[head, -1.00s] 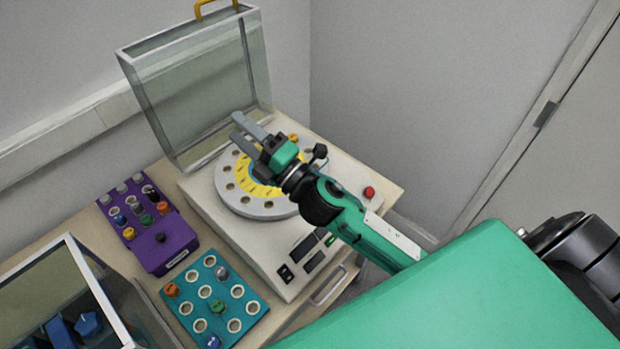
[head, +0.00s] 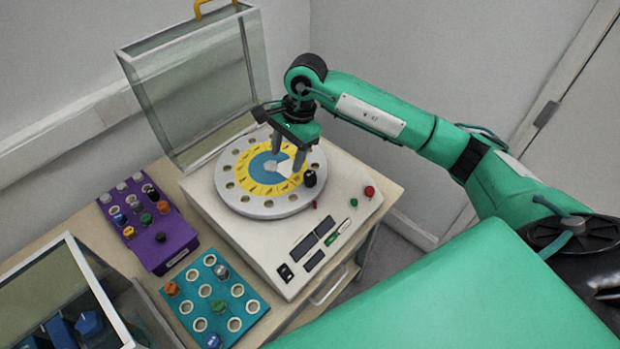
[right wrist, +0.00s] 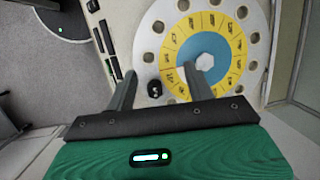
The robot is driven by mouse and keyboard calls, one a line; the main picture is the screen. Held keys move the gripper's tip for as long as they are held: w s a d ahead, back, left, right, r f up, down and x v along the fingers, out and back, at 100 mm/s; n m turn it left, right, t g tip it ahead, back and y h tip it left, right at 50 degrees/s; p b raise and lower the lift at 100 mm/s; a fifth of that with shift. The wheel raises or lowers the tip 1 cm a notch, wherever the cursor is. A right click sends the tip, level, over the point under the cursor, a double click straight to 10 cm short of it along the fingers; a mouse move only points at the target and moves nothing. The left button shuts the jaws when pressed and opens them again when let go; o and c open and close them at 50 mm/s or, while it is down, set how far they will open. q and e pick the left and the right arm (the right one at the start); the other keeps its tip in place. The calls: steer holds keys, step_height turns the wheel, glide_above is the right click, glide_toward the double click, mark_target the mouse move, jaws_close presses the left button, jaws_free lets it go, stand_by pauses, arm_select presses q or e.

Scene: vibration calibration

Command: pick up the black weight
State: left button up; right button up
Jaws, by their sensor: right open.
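The black weight (head: 310,178) stands upright at the right front rim of the round grey disc (head: 228,197) on the white machine. It also shows in the right wrist view (right wrist: 154,88), between the lines of the two fingers. My right gripper (head: 287,155) points down over the disc, open and empty, just left of and behind the weight in the head view. Its fingers (right wrist: 160,75) also show in the right wrist view, apart from each other with nothing held. My left gripper is not in view.
The machine's raised clear cover (head: 195,95) stands behind the disc. A purple rack (head: 172,242) and a teal rack (head: 250,308) with coloured weights lie left and front. A glass-sided box (head: 100,290) is at lower left. The machine's front panel carries buttons and switches.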

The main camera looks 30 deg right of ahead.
mark_target(310, 173)
steer(key=w+d+r+h, duration=0.1)
steer(key=d+h, duration=0.2)
steer(key=d, duration=0.3)
step_height(310, 173, down, 8)
steer(key=p, duration=0.3)
steer(key=shift+d, duration=0.15)
steer(key=shift+s+f+p, duration=0.1)
steer(key=shift+f+p, duration=0.2)
steer(key=shift+p, duration=0.25)
steer(key=f+p, duration=0.1)
steer(key=f, duration=0.1)
steer(key=f+p, duration=0.1)
steer(key=shift+s+f+p, duration=0.2)
steer(key=shift+f+p, duration=0.15)
steer(key=shift+f, duration=0.05)
steer(key=shift+w+f, duration=0.1)
steer(key=shift+f, duration=0.4)
steer(key=c, duration=1.1)
